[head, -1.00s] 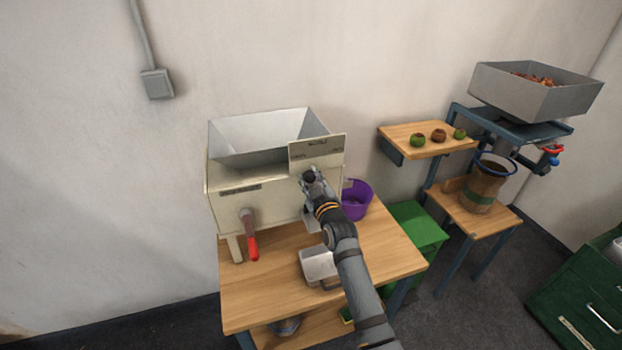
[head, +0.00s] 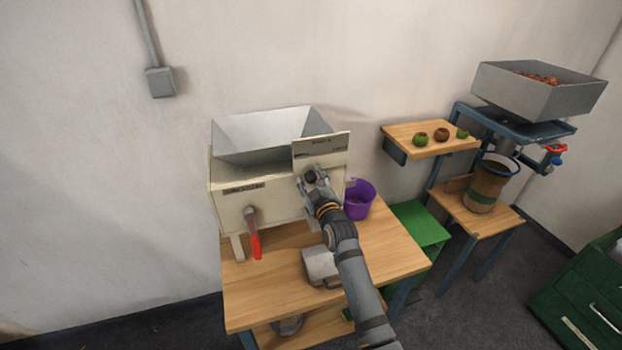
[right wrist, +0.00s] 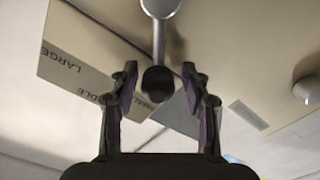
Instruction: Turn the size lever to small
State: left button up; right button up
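The grader machine (head: 280,208) is a cream box with a grey hopper on top, standing on a wooden table. A label plate (head: 322,150) is at its upper right front; the right wrist view shows LARGE on the plate (right wrist: 85,62) and parts of other words. The size lever there is a metal rod with a black knob (right wrist: 158,82). My right gripper (head: 313,181) is at the lever below the plate. Its two fingers (right wrist: 160,88) are open, one on each side of the knob, with visible gaps. My left gripper is out of view.
A red-handled crank (head: 255,240) hangs on the machine's front. A small shelf (head: 410,132) with several round items and a chestnut hopper (head: 535,95) stand at right.

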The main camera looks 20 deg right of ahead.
jog(key=s, duration=1.2)
jog(key=shift+d, duration=0.2)
